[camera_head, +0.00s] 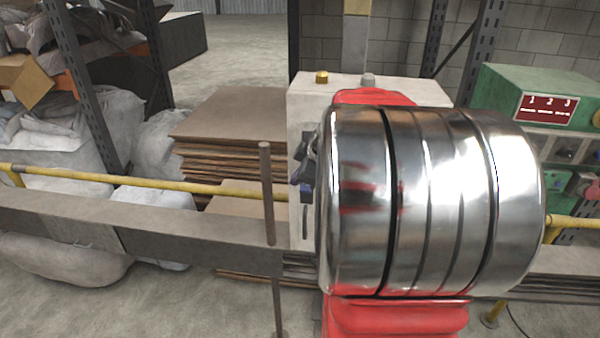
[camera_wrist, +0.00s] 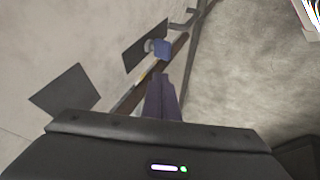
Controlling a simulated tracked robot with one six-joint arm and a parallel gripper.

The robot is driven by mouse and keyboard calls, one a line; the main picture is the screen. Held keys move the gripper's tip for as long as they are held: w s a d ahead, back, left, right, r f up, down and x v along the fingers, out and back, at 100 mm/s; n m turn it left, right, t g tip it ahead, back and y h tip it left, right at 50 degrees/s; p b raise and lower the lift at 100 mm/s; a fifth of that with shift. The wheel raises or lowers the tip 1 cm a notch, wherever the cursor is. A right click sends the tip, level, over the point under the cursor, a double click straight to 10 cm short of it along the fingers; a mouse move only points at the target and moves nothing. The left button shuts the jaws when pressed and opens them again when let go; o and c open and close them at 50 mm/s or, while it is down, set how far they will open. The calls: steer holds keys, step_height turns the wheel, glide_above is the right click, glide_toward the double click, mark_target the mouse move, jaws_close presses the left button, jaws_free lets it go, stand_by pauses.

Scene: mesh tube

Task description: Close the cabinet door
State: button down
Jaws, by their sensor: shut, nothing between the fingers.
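A cream cabinet (camera_head: 355,92) stands behind my shiny metal arm link, which hides most of its front. A slim grey handle (camera_head: 304,222) shows on the cabinet's left part. In the wrist view a cream panel (camera_wrist: 90,50) carries dark rectangles and a blue knob-like part (camera_wrist: 160,47); it looks like a cabinet surface, but I cannot tell whether it is the door. My gripper (camera_wrist: 161,80) is shut and empty, its fingers pointing toward the blue part. I cannot tell whether they touch anything. How far the door stands open is hidden.
A grey beam (camera_head: 150,235) and a yellow rail (camera_head: 130,180) cross in front. A thin brown post (camera_head: 267,195) stands left of the cabinet. Stacked brown boards (camera_head: 225,130) lie behind. A green unit (camera_head: 540,90) stands at right. Concrete floor (camera_wrist: 245,75) shows beside the panel.

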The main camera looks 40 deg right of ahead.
steer(key=v, duration=1)
steer(key=shift+a, duration=0.35)
steer(key=shift+s, duration=0.1)
steer(key=s+a+f+m+g+y, duration=0.1)
steer(key=a+m, duration=0.1)
steer(key=a, duration=0.8)
steer(key=s+a+f+m, duration=0.1)
steer(key=a, duration=0.8)
steer(key=s+a+f+m, duration=0.4)
steer(key=s+a, duration=0.4)
steer(key=a, duration=0.4)
steer(key=shift+s+a+f+g, duration=0.3)
steer(key=shift+a+f+g, duration=0.1)
steer(key=shift+f, duration=0.05)
